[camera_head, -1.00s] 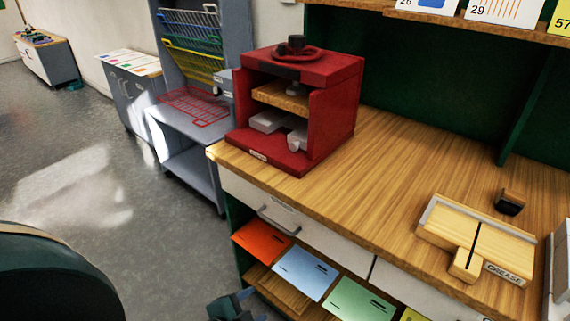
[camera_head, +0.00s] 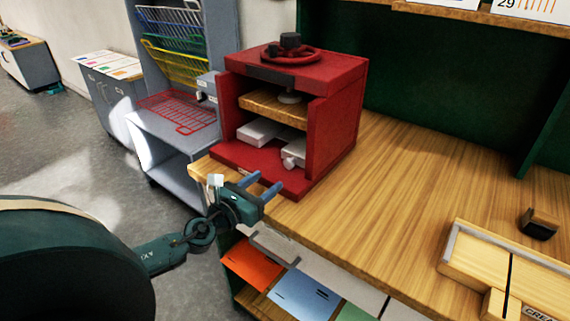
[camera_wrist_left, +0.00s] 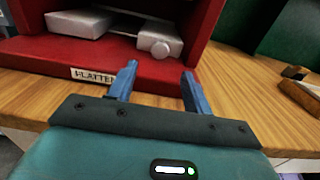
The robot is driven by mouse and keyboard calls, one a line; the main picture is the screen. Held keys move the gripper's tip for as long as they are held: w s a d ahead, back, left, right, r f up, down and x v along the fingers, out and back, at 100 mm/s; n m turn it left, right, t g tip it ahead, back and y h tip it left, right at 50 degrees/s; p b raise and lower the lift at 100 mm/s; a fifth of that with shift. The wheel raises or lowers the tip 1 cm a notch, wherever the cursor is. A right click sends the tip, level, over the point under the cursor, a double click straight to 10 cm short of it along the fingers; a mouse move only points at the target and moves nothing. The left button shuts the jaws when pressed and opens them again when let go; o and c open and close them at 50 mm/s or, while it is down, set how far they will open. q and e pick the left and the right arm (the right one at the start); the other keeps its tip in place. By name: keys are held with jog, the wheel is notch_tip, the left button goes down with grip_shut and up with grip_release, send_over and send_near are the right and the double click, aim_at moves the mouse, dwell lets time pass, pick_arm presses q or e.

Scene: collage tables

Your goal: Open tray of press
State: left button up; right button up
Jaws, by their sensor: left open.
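The red press (camera_head: 335,120) stands on the wooden table, with a wheel (camera_head: 291,53) on top and a wooden plate (camera_head: 272,105) inside. Below the plate lie light grey blocks (camera_head: 262,131) on the press floor; one with a knob (camera_wrist_left: 160,42) shows in the left wrist view. The red front base (camera_wrist_left: 40,58) carries a label reading "PLATTE…" (camera_wrist_left: 92,75), partly covered by a finger. My left gripper (camera_head: 266,187) is open and empty at the table edge, just in front of the press base. In the left wrist view its two blue fingers (camera_wrist_left: 160,80) point at the base. My right gripper is not in view.
A wooden jig (camera_head: 480,262) and a small dark-fronted block (camera_head: 540,223) stand on the table at right. Open tabletop (camera_head: 400,190) lies between. Below are a drawer handle and coloured sheets (camera_head: 303,295). A grey rack with wire trays (camera_head: 172,60) stands left.

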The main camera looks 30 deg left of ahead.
aim_at(287, 165)
pick_arm(q)
jog(key=w, duration=0.8)
jog(key=shift+w+d+p, duration=0.35)
jog(key=shift+p, duration=0.05)
jog(key=shift+c, duration=0.5)
grip_shut()
